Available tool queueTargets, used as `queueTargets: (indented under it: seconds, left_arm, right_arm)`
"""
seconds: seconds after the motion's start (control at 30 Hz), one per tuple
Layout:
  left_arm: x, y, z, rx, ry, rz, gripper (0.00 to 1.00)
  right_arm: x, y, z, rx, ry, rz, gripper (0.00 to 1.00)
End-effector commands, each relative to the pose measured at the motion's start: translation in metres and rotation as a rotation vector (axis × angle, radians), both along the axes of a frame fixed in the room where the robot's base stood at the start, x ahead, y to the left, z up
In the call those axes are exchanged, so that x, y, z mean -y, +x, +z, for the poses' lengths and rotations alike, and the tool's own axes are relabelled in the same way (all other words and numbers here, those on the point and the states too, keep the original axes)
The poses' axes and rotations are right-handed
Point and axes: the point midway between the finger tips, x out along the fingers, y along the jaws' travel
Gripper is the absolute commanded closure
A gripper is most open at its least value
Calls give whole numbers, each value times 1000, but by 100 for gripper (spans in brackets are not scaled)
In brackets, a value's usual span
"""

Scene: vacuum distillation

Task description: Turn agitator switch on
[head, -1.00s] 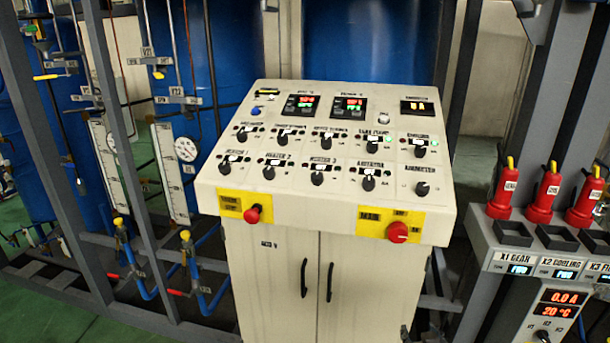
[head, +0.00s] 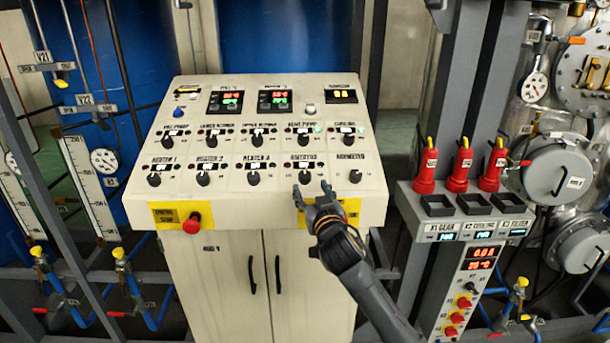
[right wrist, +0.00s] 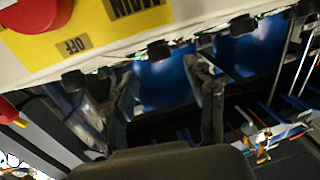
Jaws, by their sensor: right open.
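The agitator switch (head: 305,176) is a black rotary knob, fourth in the lower row of the white control panel (head: 150,190), under a small label. My right gripper (head: 313,192) is open and empty, its fingers apart. In the head view it stands just below the agitator knob, in front of the yellow main-switch plate (head: 350,208), and hides the red main knob there. In the right wrist view, the red main knob (right wrist: 28,12) and its yellow plate fill the upper left. The gripper fingers (right wrist: 168,100) point toward the panel's underside. My left gripper is not in view.
Other black knobs sit close by: heater 3 (head: 253,178) to the left and manometer (head: 356,176) to the right. A red stop button (head: 191,223) is at the panel's front left. A grey stand with red devices (head: 461,165) is at right.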

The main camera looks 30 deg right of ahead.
Motion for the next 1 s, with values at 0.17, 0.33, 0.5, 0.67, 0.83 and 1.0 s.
queueTargets:
  seconds: [0.17, 0.33, 0.5, 0.67, 0.83, 1.0]
  left_arm:
    - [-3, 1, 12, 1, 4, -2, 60]
    - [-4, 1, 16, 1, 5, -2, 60]
    - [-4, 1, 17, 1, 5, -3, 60]
    - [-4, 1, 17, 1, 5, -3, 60]
    - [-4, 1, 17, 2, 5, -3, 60]
    - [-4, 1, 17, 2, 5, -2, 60]
  right_arm:
    - [11, 29, 3, 0, 0, -1, 45]
    - [17, 47, 1, -1, 0, -1, 45]
    - [20, 54, 0, -1, 0, 0, 45]
    - [21, 55, 0, 0, 0, 0, 45]
    - [20, 55, -1, 0, 0, 0, 53]
    - [20, 55, -1, -1, 0, 0, 88]
